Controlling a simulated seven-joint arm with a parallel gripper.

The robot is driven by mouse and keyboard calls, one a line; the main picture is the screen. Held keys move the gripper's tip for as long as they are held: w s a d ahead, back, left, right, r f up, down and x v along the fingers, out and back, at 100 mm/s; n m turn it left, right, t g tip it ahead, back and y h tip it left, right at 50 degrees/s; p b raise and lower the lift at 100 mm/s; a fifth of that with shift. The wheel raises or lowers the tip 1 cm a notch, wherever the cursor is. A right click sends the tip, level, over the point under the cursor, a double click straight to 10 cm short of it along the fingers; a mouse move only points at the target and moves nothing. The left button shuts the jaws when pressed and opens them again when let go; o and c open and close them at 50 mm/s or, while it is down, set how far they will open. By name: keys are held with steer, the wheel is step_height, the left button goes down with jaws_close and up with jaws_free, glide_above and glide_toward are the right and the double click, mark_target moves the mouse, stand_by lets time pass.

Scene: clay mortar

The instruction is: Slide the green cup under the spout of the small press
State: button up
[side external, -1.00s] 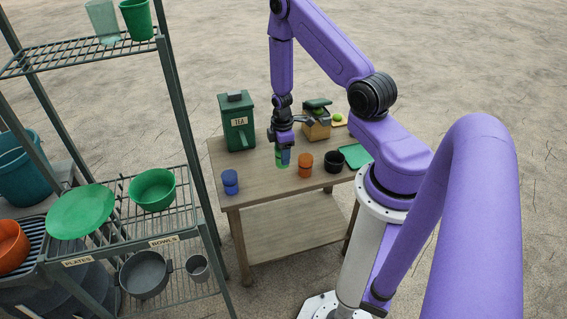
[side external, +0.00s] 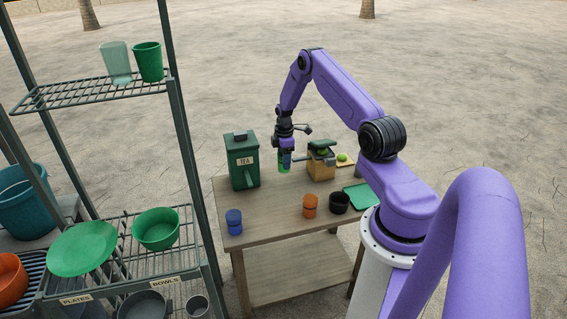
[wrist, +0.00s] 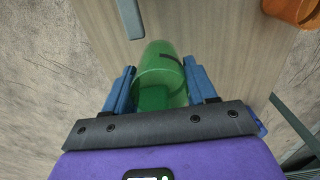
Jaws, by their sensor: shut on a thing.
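My gripper (side external: 285,152) is shut on the green cup (side external: 284,166) near the back of the table, left of the small press. In the wrist view the green cup (wrist: 160,75) sits between the two blue fingers (wrist: 161,88), and I look into its open top. The small press (side external: 321,165) has a tan body and a dark green top, with something green inside. A thin grey bar (side external: 300,158) sticks out from its left side toward the cup; I cannot tell whether the cup is under it. Whether the cup's base touches the table is unclear.
A green tea box (side external: 242,162) stands on the table's left. A blue cup (side external: 234,222), an orange cup (side external: 310,206) and a black cup (side external: 339,203) stand nearer the front. A green tray (side external: 361,196) lies at right. The table's middle (side external: 270,205) is clear.

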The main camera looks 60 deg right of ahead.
steer(key=shift+f, duration=3.1)
steer(key=shift+s+d, duration=0.25)
steer(key=shift+d, duration=0.6)
steer(key=shift+s+d, duration=0.25)
steer(key=shift+d, duration=0.6)
steer(key=shift+f, duration=0.15)
steer(key=o, duration=1.1)
step_height(320, 180, up, 8)
steer(key=shift+r, duration=2.5)
